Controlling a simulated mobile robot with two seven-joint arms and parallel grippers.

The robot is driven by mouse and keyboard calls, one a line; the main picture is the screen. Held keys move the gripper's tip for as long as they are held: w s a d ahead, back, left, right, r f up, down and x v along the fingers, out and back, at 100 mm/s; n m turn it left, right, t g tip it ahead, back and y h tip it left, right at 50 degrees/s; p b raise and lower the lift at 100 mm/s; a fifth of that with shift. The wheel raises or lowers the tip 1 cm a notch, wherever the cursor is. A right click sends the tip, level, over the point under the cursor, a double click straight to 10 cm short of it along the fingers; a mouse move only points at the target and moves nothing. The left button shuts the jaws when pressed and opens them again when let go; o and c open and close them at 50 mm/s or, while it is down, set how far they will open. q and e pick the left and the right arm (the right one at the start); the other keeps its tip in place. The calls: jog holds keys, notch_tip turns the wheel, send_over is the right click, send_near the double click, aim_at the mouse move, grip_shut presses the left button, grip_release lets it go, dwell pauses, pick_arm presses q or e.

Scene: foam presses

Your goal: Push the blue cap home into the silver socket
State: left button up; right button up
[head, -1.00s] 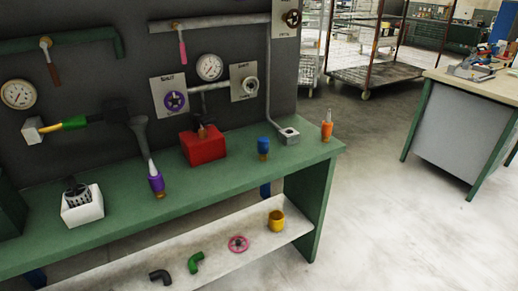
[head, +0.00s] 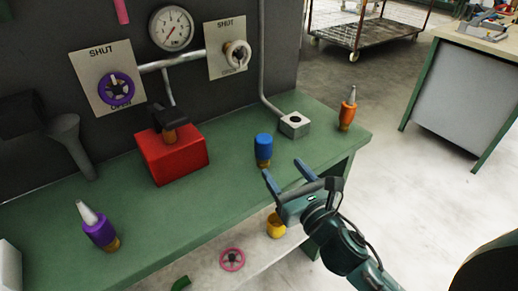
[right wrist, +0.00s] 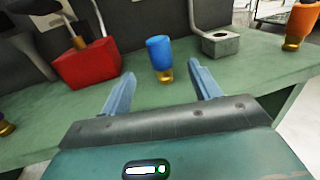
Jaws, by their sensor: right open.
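The blue cap (head: 263,146) stands upright on the green bench, with a brass-coloured lower part. The silver socket (head: 295,125) is a small square block with a dark round hole in its top, behind and to the right of the cap, with a pipe running to it. My right gripper (head: 281,169) is open and empty, in front of the cap, its fingers pointing towards it. In the right wrist view the cap (right wrist: 160,56) shows beyond and between the two fingers (right wrist: 160,84), and the socket (right wrist: 220,42) is to its right. My left gripper is in no view.
A red box (head: 175,157) with a black-handled top stands left of the cap. An orange bottle (head: 347,110) stands near the bench's right end, and a purple bottle (head: 100,228) at the left. The green bench top (head: 215,195) is clear in front of the cap.

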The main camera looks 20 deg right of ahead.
aim_at(267, 150)
jog(key=w, duration=0.4)
jog(key=shift+w+a, duration=0.3)
jog(key=shift+a, duration=0.05)
jog(key=shift+w+a, duration=0.1)
jog(key=shift+w, duration=0.45)
jog(key=w, duration=0.2)
jog(key=w+a, duration=0.1)
jog(key=w, duration=0.2)
jog(key=shift+p, duration=0.35)
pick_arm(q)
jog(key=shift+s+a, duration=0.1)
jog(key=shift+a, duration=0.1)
